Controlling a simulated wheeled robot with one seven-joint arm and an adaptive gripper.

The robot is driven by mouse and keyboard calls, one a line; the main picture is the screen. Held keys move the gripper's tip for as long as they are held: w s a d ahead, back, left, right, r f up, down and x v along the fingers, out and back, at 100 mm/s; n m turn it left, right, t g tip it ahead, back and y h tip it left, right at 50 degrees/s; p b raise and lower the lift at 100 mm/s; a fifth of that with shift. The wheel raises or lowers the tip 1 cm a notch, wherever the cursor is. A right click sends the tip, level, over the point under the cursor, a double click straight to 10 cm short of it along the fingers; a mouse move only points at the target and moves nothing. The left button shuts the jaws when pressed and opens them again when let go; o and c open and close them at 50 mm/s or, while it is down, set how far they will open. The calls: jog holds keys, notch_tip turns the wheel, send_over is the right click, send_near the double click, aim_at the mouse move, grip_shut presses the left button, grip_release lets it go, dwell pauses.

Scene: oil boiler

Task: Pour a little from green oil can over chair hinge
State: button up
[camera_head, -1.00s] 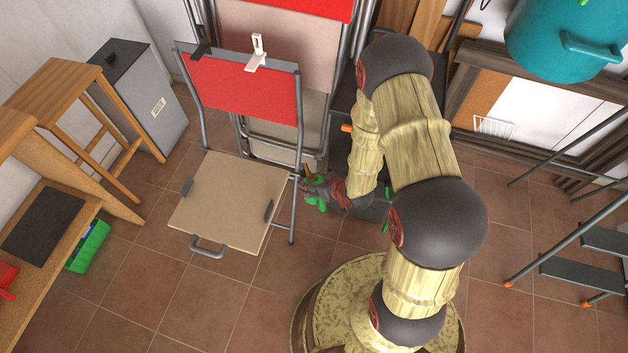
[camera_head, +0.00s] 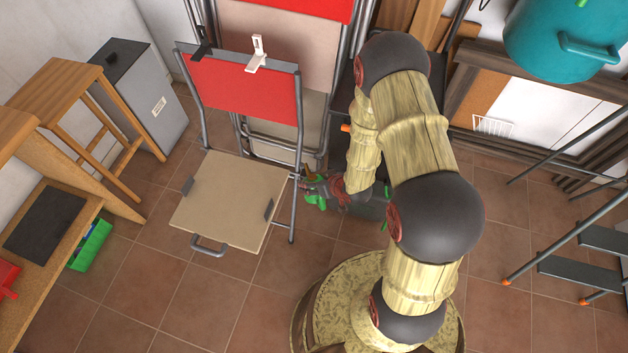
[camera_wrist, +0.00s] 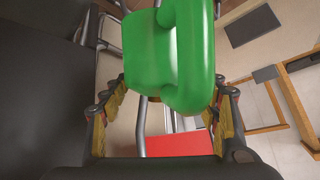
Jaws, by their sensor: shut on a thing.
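The green oil can (camera_wrist: 165,50) fills the upper middle of the wrist view, with its handle loop at the right. It appears tilted. My gripper (camera_wrist: 166,98) is shut on it, with fingers at its left and right. In the head view my gripper (camera_head: 328,188) is small and partly hidden by my arm; only bits of the green can (camera_head: 312,199) show. The folding chair has a red backrest (camera_head: 240,88) and a beige seat (camera_head: 225,200). My gripper is just right of the chair's right side frame, where the hinge (camera_head: 296,177) seems to be. The spout's contact with it is unclear.
Another folded chair (camera_head: 285,45) leans behind. A grey bin (camera_head: 150,105) and a wooden stool (camera_head: 75,95) stand left. A green crate (camera_head: 90,245) lies by the wooden bench. A step ladder (camera_head: 590,270) stands right. The tiled floor in front of the chair is clear.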

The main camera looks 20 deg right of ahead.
jog(key=shift+w+r+g+p, duration=0.3)
jog(key=shift+r+g+p, duration=0.4)
jog(key=shift+p, duration=1.55)
jog(key=shift+w+r+g+p, duration=0.25)
jog(key=shift+r+g+p, duration=0.4)
jog(key=shift+p, duration=1.6)
jog(key=shift+f, duration=0.1)
dwell(1.1)
jog(key=f+b, duration=0.1)
jog(key=b, duration=0.1)
jog(key=shift+s+b, duration=0.15)
jog(key=shift+b, duration=0.15)
jog(key=t+b, duration=0.1)
jog(key=f+t+b, duration=0.1)
jog(key=b, duration=0.1)
jog(key=shift+s+b, duration=0.25)
jog(key=shift+b, duration=0.05)
jog(key=f+t+b, duration=0.1)
jog(key=b, duration=0.1)
jog(key=f+b, duration=0.1)
jog(key=b, duration=0.2)
jog(key=shift+s+t, duration=0.3)
jog(key=shift+t, duration=0.05)
